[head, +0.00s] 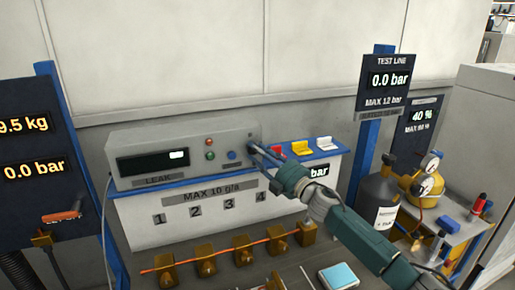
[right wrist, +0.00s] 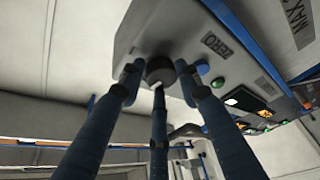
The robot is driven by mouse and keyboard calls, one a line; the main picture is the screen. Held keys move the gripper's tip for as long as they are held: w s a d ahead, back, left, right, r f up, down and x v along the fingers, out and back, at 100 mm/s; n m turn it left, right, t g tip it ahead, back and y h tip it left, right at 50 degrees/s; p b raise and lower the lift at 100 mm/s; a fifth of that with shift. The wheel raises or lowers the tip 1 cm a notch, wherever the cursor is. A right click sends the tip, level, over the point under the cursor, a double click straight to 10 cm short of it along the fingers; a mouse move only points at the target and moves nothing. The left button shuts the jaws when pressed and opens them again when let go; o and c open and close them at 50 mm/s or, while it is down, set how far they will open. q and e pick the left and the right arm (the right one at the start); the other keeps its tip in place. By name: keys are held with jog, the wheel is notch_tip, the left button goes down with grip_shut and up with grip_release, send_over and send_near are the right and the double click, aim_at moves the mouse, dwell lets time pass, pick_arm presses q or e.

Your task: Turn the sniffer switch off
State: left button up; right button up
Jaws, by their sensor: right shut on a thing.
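The grey leak detector box (head: 178,137) sits on a blue-edged shelf, with a dark display, small round buttons and a dark switch knob (head: 252,146) at the right end of its front. In the right wrist view the knob (right wrist: 160,69) is round and black, with a pale mark at its lower edge. My right gripper (head: 264,151) reaches in from the lower right. Its three blue fingers (right wrist: 157,78) are closed around the knob, which they partly hide. My left gripper does not show.
Several brass valves (head: 205,267) line the panel below. A dark gas bottle (head: 377,197) and gauges (head: 424,185) stand at right. The wall above the box is bare.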

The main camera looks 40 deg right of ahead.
jog(key=shift+f+n+g+y+p, duration=0.15)
jog(key=shift+n+g+y+p, duration=0.15)
jog(key=shift+n, duration=0.3)
jog(key=shift+f+n+g+y+p, duration=0.1)
jog(key=shift+f+n+g+p, duration=0.1)
jog(key=shift+n+p, duration=0.3)
jog(key=shift+n, duration=0.3)
jog(key=o, duration=1.1)
jog(key=shift+d+r, duration=0.15)
jog(key=shift+r, duration=0.1)
jog(key=s+f, duration=0.1)
jog(key=s, duration=1.1)
jog(key=shift+d, duration=0.45)
jog(key=shift+f, duration=0.2)
